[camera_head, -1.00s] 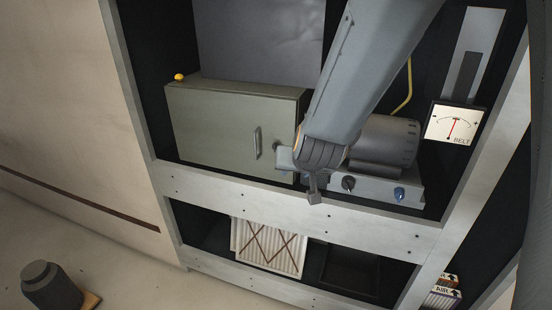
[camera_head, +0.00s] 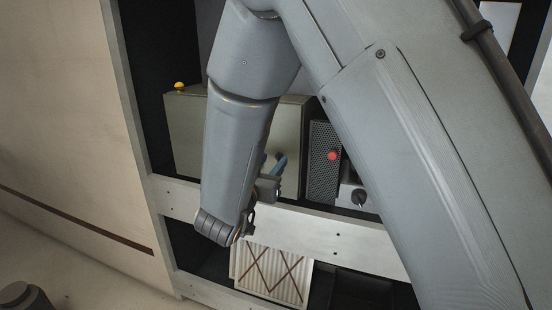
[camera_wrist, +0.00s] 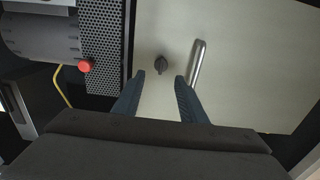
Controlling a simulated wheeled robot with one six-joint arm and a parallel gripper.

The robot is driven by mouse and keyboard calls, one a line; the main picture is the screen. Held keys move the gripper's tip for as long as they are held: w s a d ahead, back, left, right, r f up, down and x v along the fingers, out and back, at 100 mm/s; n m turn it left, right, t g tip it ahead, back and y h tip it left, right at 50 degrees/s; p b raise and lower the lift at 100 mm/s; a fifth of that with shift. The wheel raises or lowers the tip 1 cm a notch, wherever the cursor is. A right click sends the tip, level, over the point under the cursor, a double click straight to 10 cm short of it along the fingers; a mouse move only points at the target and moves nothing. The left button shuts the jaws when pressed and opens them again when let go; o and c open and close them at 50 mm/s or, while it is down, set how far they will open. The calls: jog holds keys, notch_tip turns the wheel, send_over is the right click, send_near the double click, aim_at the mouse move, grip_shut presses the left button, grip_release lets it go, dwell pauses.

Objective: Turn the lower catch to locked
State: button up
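A small dark catch (camera_wrist: 160,65) sits on the pale grey-green cabinet door, beside the silver bar handle (camera_wrist: 197,62) in the wrist view. Only this one catch shows; I cannot read its setting. My gripper (camera_wrist: 168,80) is open, its two blue fingers pointing toward the door. The catch appears in the gap between the fingertips, slightly beyond them, and no contact shows. The right fingertip is close to the lower end of the handle. In the head view my gripper (camera_head: 277,167) is in front of the cabinet (camera_head: 183,135), and my arm hides the catch and handle.
A perforated panel with a red button (camera_head: 332,156) stands right of the cabinet, above a dark knob (camera_head: 360,198). A rack crossbar (camera_head: 315,232) runs below, with a pleated filter (camera_head: 290,275) under it. A yellow knob (camera_head: 180,86) tops the cabinet.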

aim_at(278, 155)
jog(key=shift+x, duration=1.9)
grip_shut()
